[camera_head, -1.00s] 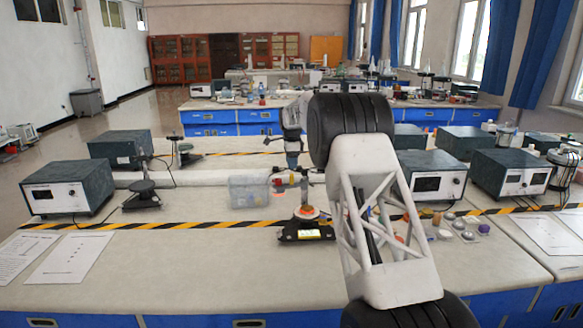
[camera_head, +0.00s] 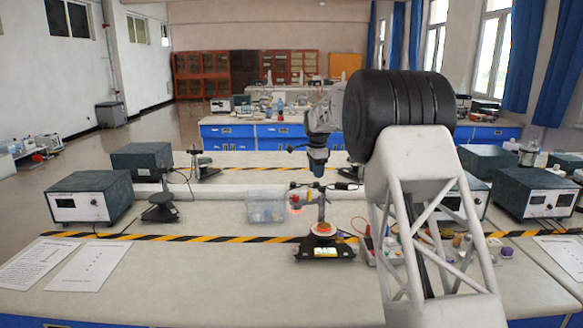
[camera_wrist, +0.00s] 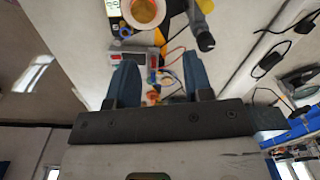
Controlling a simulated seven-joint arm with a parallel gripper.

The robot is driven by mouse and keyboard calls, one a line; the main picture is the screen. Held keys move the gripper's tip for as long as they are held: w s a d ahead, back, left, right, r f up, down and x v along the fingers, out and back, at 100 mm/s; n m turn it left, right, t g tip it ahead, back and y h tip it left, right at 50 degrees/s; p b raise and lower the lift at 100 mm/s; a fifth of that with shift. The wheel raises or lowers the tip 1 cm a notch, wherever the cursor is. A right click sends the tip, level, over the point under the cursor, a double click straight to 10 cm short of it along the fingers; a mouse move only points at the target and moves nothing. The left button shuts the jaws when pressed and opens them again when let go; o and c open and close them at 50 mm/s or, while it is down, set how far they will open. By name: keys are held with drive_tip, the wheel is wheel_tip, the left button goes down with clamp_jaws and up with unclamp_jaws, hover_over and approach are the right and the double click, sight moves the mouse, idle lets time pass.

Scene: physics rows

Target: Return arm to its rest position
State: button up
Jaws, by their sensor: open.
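My gripper (camera_wrist: 160,78) is open in the wrist view, its two blue fingers apart. No object is held between them. The bench and small items show beyond the fingertips. In the head view my arm reaches over the right half of the bench, with its white lattice link in front and the black joint above. The far end of the arm (camera_head: 318,158) hangs above the bench, left of the black joint. The fingers cannot be made out clearly there.
A black scale (camera_head: 325,253) with a lit display holds a round orange-filled dish (camera_head: 323,229). A clear bin (camera_head: 266,208) stands left of it. Grey instrument boxes (camera_head: 90,197) stand on both sides. Small items behind my link are partly hidden.

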drive_tip(key=s+d+r+n, duration=0.2)
drive_tip(key=s+r+n, duration=0.15)
drive_tip(key=s, duration=0.85)
drive_tip(key=s+d+r+n+t, duration=0.15)
drive_tip(key=s+r, duration=0.25)
drive_tip(key=s, duration=0.9)
drive_tip(key=s+d+r+n, duration=0.3)
drive_tip(key=s+r, duration=0.1)
drive_tip(key=s, duration=0.8)
drive_tip(key=s+f+n, duration=0.2)
drive_tip(key=s+f, duration=0.1)
drive_tip(key=s, duration=0.9)
drive_tip(key=s+d+f+n, duration=0.1)
drive_tip(key=s+f, duration=0.3)
drive_tip(key=s, duration=0.8)
drive_tip(key=s+d+f+n, duration=0.1)
drive_tip(key=s+f+n, duration=0.2)
drive_tip(key=s, duration=0.9)
drive_tip(key=shift+s+d+f+n+t, duration=0.15)
drive_tip(key=shift+d+f+n+t, duration=0.2)
drive_tip(key=shift+f, duration=0.35)
